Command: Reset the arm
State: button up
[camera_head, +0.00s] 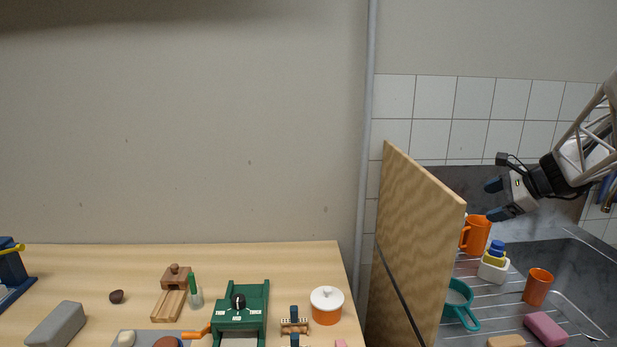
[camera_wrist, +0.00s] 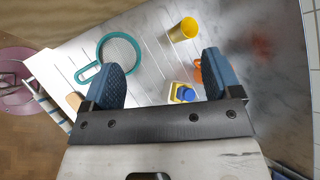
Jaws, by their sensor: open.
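My gripper (camera_head: 495,200) is at the right of the head view, in the air above the draining area, its two dark blue fingers spread and empty.
A tall wooden panel (camera_head: 415,235) stands between the table (camera_head: 95,265) and the draining area. A teal strainer (camera_head: 459,300), an orange cup (camera_head: 538,287) and a pink sponge (camera_head: 545,328) lie right of it. The table holds a white-lidded orange pot (camera_head: 327,309) and a green press (camera_head: 241,310).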

jog(key=s+a+r+n+g+h, duration=0.1)
jog(key=s+a+r+n, duration=0.2)
jog(key=a, duration=0.3)
jog(key=s+a+r+n+g+h, duration=0.1)
jog(key=s+a+r+n, duration=0.3)
jog(key=s+a, duration=0.1)
jog(key=s+a+r+n+g+h, duration=0.1)
jog(key=s+a+r+n, duration=0.2)
jog(key=a, duration=0.3)
jog(key=shift+s+a+r+g, duration=0.3)
jog(key=shift+s+a+r, duration=0.05)
jog(key=shift+s+r, duration=0.25)
jog(key=s+a+f+n+h, duration=0.1)
jog(key=s+a+f+n, duration=0.4)
jog(key=s+a+f, duration=0.2)
jog(key=s+a+f+n+g+h, duration=0.1)
jog(key=s+a+f+n, duration=0.4)
jog(key=s+f, duration=0.7)
jog(key=s+a+h, duration=0.1)
jog(key=s+a, duration=0.1)
jog(key=s, duration=0.1)
jog(key=shift+a+g, duration=0.3)
jog(key=shift+a, duration=0.1)
